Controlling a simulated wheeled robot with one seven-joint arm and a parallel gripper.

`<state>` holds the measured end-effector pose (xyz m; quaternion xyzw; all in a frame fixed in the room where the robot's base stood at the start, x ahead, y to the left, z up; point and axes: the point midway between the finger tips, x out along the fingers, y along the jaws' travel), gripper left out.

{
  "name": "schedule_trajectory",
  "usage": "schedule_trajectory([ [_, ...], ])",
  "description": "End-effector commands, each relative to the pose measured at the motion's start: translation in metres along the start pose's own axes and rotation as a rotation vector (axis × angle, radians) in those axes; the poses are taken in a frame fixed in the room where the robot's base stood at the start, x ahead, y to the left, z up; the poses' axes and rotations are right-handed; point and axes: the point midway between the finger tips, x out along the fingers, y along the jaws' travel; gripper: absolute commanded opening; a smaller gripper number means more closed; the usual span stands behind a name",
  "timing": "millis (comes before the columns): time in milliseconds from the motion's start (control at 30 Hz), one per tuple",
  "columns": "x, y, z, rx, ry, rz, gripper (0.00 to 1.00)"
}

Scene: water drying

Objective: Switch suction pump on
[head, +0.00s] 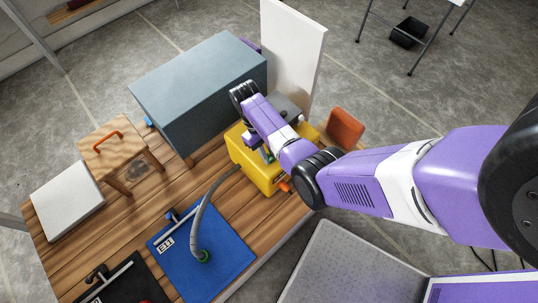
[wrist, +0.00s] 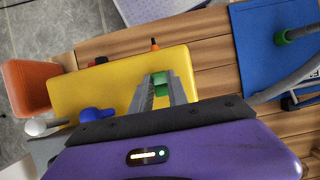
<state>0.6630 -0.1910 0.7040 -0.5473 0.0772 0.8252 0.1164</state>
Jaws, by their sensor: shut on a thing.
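The suction pump appears to be the yellow box (head: 247,163) on the wooden table, partly hidden by my arm in the head view; it also fills the middle of the wrist view (wrist: 85,85). My gripper (wrist: 161,88) is over the pump, its two fingers close together on a small green part (wrist: 161,82) at the pump's top. I take this green part for the switch, but its on or off position cannot be told. A grey hose (head: 200,205) runs from near the pump to a green fitting (head: 203,255) on a blue plate (head: 225,265).
A grey-blue box (head: 190,85) and an upright white panel (head: 292,50) stand behind the pump. An orange block (head: 345,127) is at its right. A wooden stand (head: 120,150), a white slab (head: 66,200) and a black plate (head: 125,285) are at the left.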

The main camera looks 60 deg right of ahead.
Motion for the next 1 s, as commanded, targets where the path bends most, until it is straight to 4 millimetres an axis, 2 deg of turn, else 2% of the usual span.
schedule_trajectory([
  [133,0.000,0.000,-0.001,0.000,0.004,0.001,0.00],
  [167,0.000,0.000,-0.001,0.000,0.004,0.000,0.22],
  [267,0.000,0.000,-0.001,0.000,0.004,0.000,0.41],
  [667,-0.005,0.000,-0.001,0.000,0.004,0.000,0.42],
  [1000,-0.057,0.000,-0.001,0.000,0.006,0.001,0.42],
])
